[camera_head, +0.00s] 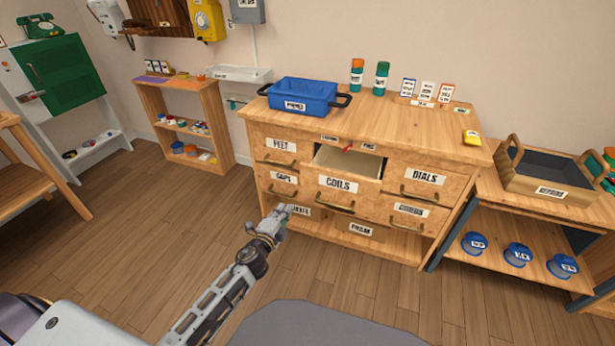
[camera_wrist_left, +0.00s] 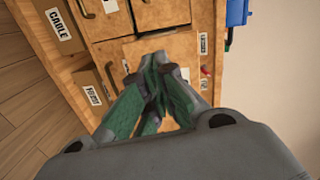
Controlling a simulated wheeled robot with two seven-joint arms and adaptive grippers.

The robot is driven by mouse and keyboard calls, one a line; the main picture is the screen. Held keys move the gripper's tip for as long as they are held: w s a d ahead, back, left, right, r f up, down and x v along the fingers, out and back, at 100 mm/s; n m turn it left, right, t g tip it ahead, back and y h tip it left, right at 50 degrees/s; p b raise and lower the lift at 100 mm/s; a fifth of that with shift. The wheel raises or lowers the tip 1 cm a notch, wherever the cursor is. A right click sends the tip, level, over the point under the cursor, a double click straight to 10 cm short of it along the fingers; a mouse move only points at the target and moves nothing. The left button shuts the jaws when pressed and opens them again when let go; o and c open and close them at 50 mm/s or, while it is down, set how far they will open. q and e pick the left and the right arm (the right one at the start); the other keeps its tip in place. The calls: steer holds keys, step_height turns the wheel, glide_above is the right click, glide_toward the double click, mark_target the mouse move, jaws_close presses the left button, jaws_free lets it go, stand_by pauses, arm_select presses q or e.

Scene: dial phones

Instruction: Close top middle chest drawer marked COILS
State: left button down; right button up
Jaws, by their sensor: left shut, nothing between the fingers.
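The wooden chest (camera_head: 445,157) stands against the back wall. Its top middle drawer, with the front marked COILS (camera_head: 338,184), is pulled out, and its pale inside (camera_head: 350,162) shows from above. A handle (camera_head: 335,206) sits below the label. My left gripper (camera_head: 284,210) is shut and empty, in front of the chest's left side, lower and left of the COILS front. In the left wrist view its green-padded fingers (camera_wrist_left: 157,62) meet in front of the drawer fronts; contact cannot be told. My right gripper is not in view.
A blue tray (camera_head: 303,96) with black handles stands on the chest top, with bottles and small cards behind. Drawers marked DIALS (camera_head: 425,177) and FEET (camera_head: 280,144) flank the open one. A small red thing (camera_head: 348,148) is at the open drawer's back edge.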

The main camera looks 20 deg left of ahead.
arm_select(q)
steer(key=shift+m+t+h, duration=0.4)
steer(key=shift+m+t, duration=0.3)
steer(key=shift+m, duration=0.1)
steer(key=r, duration=0.1)
steer(key=w+d+r, duration=0.1)
steer(key=r, duration=0.1)
steer(key=r+b, duration=0.1)
steer(key=r, duration=0.1)
steer(key=shift+w+d+r, duration=0.15)
steer(key=shift+w+d, duration=0.05)
steer(key=shift+w, duration=0.05)
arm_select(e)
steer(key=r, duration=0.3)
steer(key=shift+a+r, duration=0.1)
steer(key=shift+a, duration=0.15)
arm_select(q)
steer(key=shift+w, duration=0.2)
glide_toward(307, 168)
steer(key=w+b, duration=0.1)
steer(key=w, duration=0.4)
steer(key=shift+w+d, duration=0.15)
steer(key=shift+w, duration=0.9)
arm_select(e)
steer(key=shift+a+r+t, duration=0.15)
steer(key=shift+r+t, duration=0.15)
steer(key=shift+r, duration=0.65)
